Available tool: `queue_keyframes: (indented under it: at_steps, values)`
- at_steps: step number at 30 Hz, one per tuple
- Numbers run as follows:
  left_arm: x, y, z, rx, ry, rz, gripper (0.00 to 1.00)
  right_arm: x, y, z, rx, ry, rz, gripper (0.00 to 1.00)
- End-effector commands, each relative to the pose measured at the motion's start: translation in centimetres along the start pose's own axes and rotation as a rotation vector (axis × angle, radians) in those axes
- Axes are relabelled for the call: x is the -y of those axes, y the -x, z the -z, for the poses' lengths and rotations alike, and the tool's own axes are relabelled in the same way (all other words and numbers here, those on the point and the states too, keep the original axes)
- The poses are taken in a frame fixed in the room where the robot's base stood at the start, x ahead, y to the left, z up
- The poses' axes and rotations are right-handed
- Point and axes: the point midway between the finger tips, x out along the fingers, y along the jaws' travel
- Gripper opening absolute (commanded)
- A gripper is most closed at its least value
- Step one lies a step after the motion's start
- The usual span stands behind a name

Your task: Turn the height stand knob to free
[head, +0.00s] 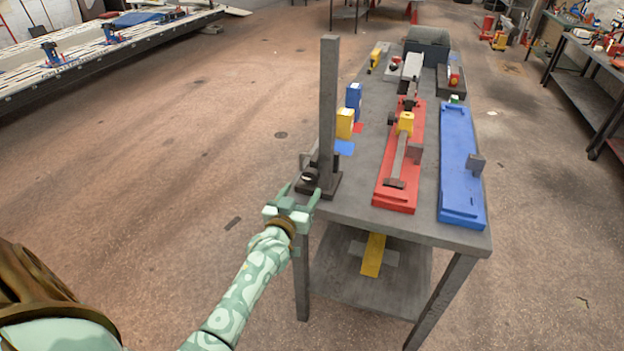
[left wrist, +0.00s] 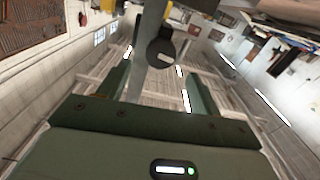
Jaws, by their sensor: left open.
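The height stand (head: 328,105) is a tall grey post on a dark base at the near left corner of the bench. Its knob (head: 310,176) is dark and round, low on the post's near side. In the left wrist view the knob (left wrist: 161,52) shows as a black disc with a pale mark, beyond the fingertips and between their lines. My left gripper (head: 300,194) is open and empty, just in front of the knob and apart from it. The knob's setting cannot be read. My right gripper is not in view.
The grey bench (head: 345,207) carries a red fixture (head: 394,202) and a blue fixture (head: 460,207) right of the stand. Yellow and blue blocks (head: 345,123) stand just behind the post. A lower shelf (head: 340,285) holds a yellow piece. Floor left of the bench is clear.

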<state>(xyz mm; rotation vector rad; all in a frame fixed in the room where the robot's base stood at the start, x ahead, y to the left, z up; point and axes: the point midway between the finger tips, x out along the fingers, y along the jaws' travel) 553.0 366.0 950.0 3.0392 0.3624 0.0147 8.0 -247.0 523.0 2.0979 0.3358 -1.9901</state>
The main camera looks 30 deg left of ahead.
Motion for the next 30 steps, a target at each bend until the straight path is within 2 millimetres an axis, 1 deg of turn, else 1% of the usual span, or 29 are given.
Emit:
queue_keyframes:
  at_steps: [1,3,6,9,12,15,22,23,24,26,27,28,30]
  values:
    - [0.0,-1.4,-0.3,-0.001,0.000,0.000,0.65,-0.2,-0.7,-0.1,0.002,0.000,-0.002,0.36]
    - [0.0,-3.0,-0.3,-0.001,-0.002,0.000,0.65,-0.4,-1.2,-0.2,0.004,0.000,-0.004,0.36]
    - [0.0,-5.0,-0.3,0.001,-0.002,0.000,0.65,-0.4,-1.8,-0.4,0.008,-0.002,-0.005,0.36]
    - [0.0,-6.5,-0.3,0.002,-0.002,-0.001,0.65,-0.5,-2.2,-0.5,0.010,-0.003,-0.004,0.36]
    - [0.0,-7.3,-0.2,0.002,-0.003,-0.001,0.65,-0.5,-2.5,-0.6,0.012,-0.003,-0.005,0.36]
    - [0.0,-7.8,-0.1,0.002,-0.003,-0.001,0.65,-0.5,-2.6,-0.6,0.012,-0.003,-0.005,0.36]
    - [0.0,-7.8,0.0,0.001,-0.003,-0.001,0.65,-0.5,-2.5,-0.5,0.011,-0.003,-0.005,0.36]
    - [0.0,-7.8,0.0,0.001,-0.003,-0.001,0.62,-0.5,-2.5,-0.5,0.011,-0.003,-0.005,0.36]
    - [0.0,-7.8,0.0,0.001,-0.003,-0.001,0.51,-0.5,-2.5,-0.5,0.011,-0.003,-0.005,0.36]
    - [0.0,-7.8,0.0,0.001,-0.003,-0.001,0.34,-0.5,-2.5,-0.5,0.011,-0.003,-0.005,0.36]
    - [0.0,-7.8,0.0,0.001,-0.003,-0.001,0.23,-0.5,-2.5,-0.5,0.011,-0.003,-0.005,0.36]
    - [0.0,-7.8,0.0,0.001,-0.003,-0.001,0.20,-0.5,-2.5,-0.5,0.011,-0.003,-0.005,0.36]
    - [0.0,-7.8,0.0,0.001,-0.003,-0.001,0.20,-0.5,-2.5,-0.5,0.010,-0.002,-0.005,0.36]
